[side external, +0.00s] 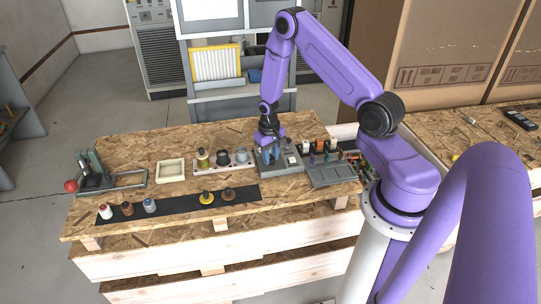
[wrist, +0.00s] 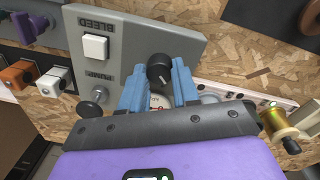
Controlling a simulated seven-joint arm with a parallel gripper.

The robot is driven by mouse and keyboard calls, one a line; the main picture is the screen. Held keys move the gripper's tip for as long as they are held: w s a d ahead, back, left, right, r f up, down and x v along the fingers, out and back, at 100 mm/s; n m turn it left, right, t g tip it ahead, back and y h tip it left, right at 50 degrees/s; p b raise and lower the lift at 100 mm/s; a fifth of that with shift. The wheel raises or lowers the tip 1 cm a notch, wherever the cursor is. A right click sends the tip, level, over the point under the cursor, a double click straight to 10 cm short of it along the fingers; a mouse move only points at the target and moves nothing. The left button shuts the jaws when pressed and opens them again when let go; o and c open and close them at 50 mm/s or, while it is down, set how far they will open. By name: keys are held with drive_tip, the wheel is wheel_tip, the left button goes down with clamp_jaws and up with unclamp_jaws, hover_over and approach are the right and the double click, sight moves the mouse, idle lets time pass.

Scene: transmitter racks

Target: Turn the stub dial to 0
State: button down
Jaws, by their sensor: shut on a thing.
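The stub dial, a short round black knob with a pale pointer line (wrist: 160,67), stands on a grey panel (wrist: 128,50) in the wrist view. My gripper (wrist: 158,72) has its two blue fingers on either side of the dial and is shut on it. Part of a pale round face with red marks (wrist: 157,101) shows between the fingers, mostly hidden. I cannot read the dial's setting. In the side external view my gripper (side external: 270,148) points down at the panel (side external: 292,163) and hides the dial.
The panel also carries a white BLEED button (wrist: 95,47), a PUMP label and another black knob (wrist: 91,108). Brass, black and grey-blue parts stand in a rack left of it (side external: 226,169). A grey tray (side external: 333,175) lies to the right.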

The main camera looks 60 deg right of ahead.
drive_tip(key=shift+n, duration=1.6)
drive_tip(key=c, duration=0.8)
unclamp_jaws()
drive_tip(key=r, duration=1.7)
drive_tip(key=shift+a+r, duration=0.2)
drive_tip(key=shift+a, duration=0.15)
drive_tip(key=shift+a, duration=0.1)
